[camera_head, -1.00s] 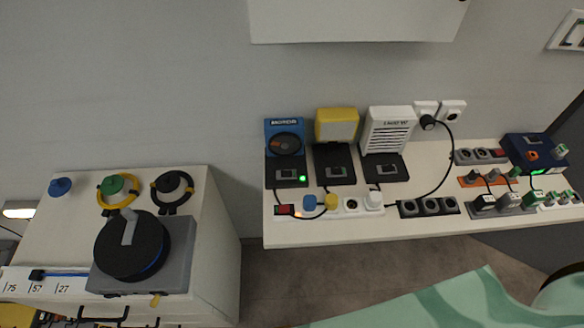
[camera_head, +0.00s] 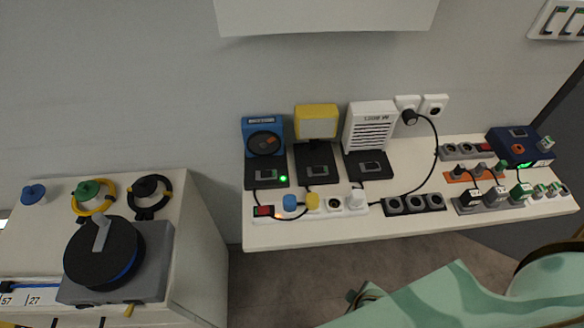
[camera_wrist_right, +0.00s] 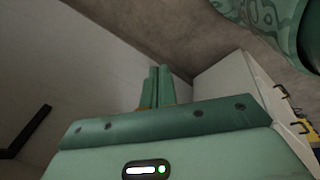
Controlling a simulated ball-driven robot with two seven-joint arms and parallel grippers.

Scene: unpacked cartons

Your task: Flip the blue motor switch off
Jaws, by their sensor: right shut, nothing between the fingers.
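The blue motor unit (camera_head: 264,136) with a round dark disc stands at the left of the row on the white shelf. Its black base carries a grey switch (camera_head: 266,174) and a lit green light (camera_head: 283,178). My right gripper (camera_wrist_right: 157,90) is shut and empty in the right wrist view, its two green fingers together, away from the switch. In the head view my mint-green right arm comes in at the lower right, below the shelf. My left gripper is not in view.
A yellow-topped unit (camera_head: 316,122) and a white louvred unit (camera_head: 370,126) stand to the right of the motor. A power strip (camera_head: 333,213) with plugs and cords runs along the shelf front. A cabinet (camera_head: 198,240) with a black dial (camera_head: 104,262) stands at the left.

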